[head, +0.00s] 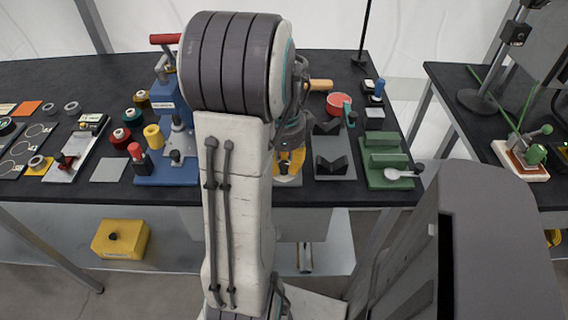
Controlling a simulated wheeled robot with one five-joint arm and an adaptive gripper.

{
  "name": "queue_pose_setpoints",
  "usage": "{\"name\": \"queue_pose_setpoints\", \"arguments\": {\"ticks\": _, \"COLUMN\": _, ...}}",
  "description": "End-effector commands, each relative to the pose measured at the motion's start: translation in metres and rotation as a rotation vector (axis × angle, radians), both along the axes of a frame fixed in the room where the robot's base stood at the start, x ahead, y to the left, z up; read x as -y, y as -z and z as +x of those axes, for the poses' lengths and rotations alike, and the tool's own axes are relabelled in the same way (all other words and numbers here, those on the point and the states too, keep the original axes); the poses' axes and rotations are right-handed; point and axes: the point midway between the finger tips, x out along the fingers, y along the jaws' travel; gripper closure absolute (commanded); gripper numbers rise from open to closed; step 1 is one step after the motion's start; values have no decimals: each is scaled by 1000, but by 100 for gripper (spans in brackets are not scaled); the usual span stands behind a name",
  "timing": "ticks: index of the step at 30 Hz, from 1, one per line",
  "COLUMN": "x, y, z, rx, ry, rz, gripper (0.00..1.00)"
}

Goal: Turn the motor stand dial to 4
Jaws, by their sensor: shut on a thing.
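A yellow stand (287,165), which I take to be the motor stand, is on the dark bench just right of my arm. My gripper (291,146) points down at it and is partly hidden behind my arm. It appears shut on the stand's dial. The fingers and arm cover the dial, so its pointer and number cannot be read.
A blue press (167,165) stands left of my arm, with spools (122,137) beside it. Right of the stand are dark V-blocks (332,165), a red round piece (338,102) and a green fixture (386,160). A yellow box (121,240) sits on the lower shelf.

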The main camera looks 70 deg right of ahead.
Motion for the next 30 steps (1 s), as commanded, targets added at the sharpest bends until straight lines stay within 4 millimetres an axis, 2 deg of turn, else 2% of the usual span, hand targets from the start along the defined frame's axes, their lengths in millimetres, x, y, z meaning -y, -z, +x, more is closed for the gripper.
{"name": "queue_pose_setpoints", "arguments": {"ticks": 14, "x": -2, "y": 2, "z": 0, "rx": -2, "ry": 14, "rz": 8, "gripper": 100}}
{"name": "queue_pose_setpoints", "arguments": {"ticks": 15, "x": -2, "y": 2, "z": 0, "rx": -2, "ry": 14, "rz": 8, "gripper": 72}}
{"name": "queue_pose_setpoints", "arguments": {"ticks": 23, "x": -1, "y": 1, "z": 0, "rx": 0, "ry": 13, "rz": 3, "gripper": 49}}
{"name": "queue_pose_setpoints", "arguments": {"ticks": 30, "x": 1, "y": 0, "z": 0, "rx": 1, "ry": 12, "rz": -3, "gripper": 47}}
